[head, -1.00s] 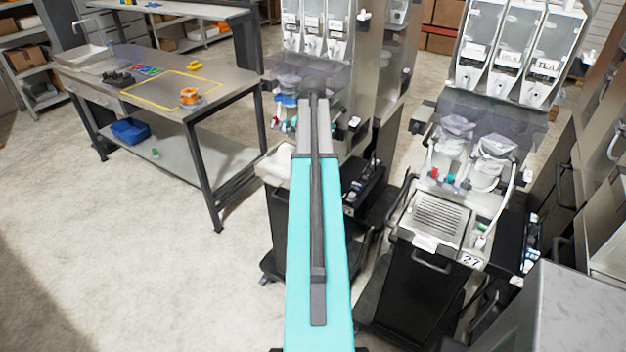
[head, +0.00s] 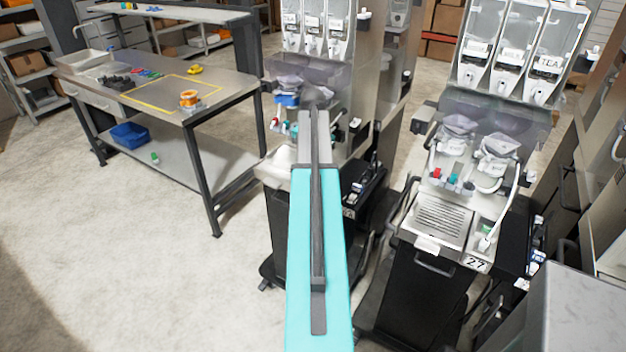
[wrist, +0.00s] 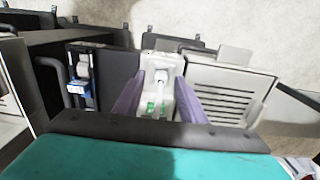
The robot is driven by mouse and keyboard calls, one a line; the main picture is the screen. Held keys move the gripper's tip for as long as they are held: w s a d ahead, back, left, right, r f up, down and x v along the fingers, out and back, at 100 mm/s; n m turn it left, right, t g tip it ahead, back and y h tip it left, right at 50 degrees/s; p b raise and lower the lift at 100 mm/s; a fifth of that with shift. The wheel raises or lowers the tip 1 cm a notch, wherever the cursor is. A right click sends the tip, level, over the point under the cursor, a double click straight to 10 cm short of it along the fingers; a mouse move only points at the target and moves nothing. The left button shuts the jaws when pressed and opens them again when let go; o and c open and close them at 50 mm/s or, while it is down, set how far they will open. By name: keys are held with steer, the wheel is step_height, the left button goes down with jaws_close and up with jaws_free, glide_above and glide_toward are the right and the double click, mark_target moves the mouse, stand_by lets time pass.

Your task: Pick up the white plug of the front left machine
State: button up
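The front left machine (head: 338,85) stands behind my turquoise arm in the head view, which covers much of its lower part. My gripper (wrist: 158,88) shows in the wrist view as two purple fingers, spread apart. Between and beyond them is the white plug (wrist: 161,77) with a white cord, on a pale holder with green marks. I see a gap between the plug and each finger; whether any part touches is too small to tell. The gripper is hidden in the head view.
A slatted drip tray (wrist: 222,92) lies right of the fingers, and a black unit with a blue-and-white part (wrist: 80,88) lies left. A second machine, numbered 27 (head: 476,264), stands at the right. A metal worktable (head: 215,108) is at the left, with open floor before it.

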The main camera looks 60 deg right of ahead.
steer(key=shift+c, duration=0.3)
jaws_close()
steer(key=shift+r, duration=0.15)
steer(key=shift+r+p, duration=1.15)
steer(key=shift+r, duration=0.3)
steer(key=shift+s+a+r, duration=0.2)
steer(key=shift+a, duration=0.25)
steer(key=s+a+r+p, duration=0.1)
steer(key=s+a+p, duration=0.3)
steer(key=a, duration=0.9)
steer(key=shift+s+a+r, duration=0.15)
steer(key=shift+s+r, duration=0.05)
steer(key=shift+s, duration=1.35)
steer(key=shift+r+p, duration=1.1)
steer(key=shift+p, duration=0.05)
